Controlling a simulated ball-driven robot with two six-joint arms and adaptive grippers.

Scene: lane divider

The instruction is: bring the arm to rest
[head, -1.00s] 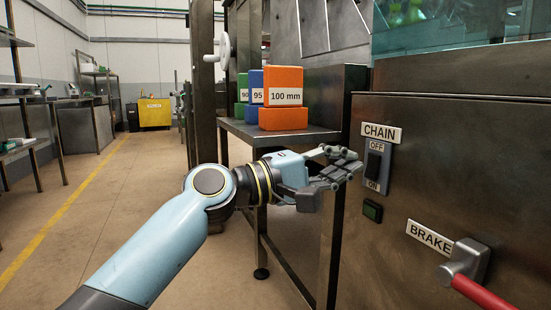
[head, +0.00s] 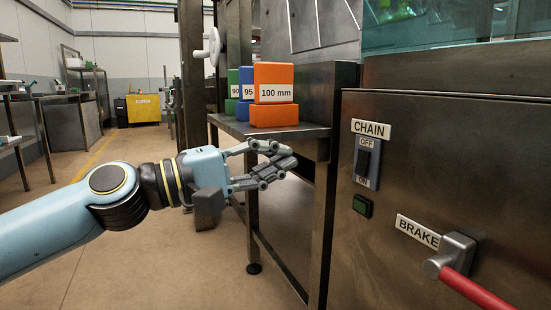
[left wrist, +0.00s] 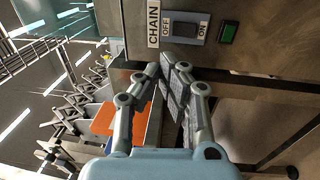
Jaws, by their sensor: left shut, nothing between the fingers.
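My left gripper (head: 290,161) is shut and empty. In the head view it hangs in the air in front of the steel table, left of the machine panel and apart from it. The left wrist view shows its fingers (left wrist: 172,78) drawn together, with nothing between them. The CHAIN switch (head: 367,160) is on the panel to the right of the gripper; it also shows at the top of the left wrist view (left wrist: 184,28). I cannot tell for sure which way its black rocker sits. My right gripper is not in view.
A steel table (head: 225,124) holds orange (head: 273,83), blue (head: 246,93) and green (head: 233,97) labelled blocks. The red BRAKE lever (head: 475,288) sticks out at lower right, near a green button (head: 362,205). Open floor (head: 190,262) lies below the arm.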

